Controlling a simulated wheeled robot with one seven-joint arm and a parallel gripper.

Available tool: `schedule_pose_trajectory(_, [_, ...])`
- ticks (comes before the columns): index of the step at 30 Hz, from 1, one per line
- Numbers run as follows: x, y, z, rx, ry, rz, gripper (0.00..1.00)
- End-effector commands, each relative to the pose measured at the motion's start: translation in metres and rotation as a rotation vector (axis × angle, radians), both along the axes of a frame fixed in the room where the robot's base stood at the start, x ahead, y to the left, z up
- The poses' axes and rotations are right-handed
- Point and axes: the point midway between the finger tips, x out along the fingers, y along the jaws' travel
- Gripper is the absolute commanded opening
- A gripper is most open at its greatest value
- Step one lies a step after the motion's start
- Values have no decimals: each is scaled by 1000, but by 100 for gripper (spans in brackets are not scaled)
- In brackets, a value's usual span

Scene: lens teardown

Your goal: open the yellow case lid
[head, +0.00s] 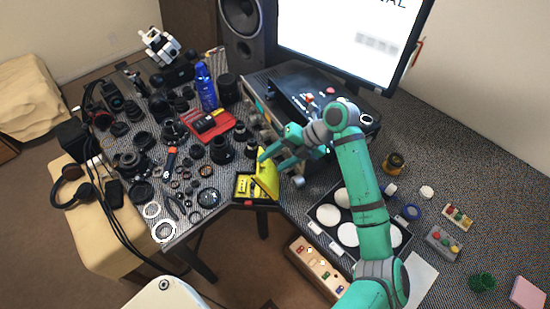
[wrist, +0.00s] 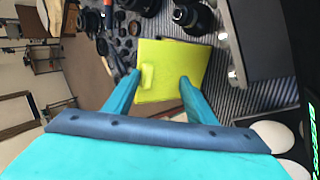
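The yellow case (head: 244,187) lies near the front edge of the table, left of my arm. Its yellow lid (head: 267,174) stands raised and tilted on the right side of the dark base, which holds yellow items. The lid also fills the middle of the wrist view (wrist: 172,62), with a small raised tab (wrist: 147,77) near my left finger. My gripper (head: 266,159) is at the lid's upper edge. In the wrist view its two fingers (wrist: 160,78) are apart, with the lid's face beyond them. I cannot tell whether a finger touches the lid.
A red tray (head: 213,134), a blue bottle (head: 206,88) and several black lens parts crowd the table to the left. A dark machine (head: 300,95) stands behind. A black tray with white discs (head: 328,214) lies right of the case.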

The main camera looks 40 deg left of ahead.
Motion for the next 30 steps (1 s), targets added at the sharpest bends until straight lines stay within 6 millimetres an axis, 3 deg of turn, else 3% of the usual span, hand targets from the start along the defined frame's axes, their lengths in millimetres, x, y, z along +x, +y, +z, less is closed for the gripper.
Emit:
schedule_pose_trajectory(16, [4, -6, 1, -16, -3, 0, 33])
schedule_pose_trajectory(30, [35, -43, 67, -4, -5, 0, 33])
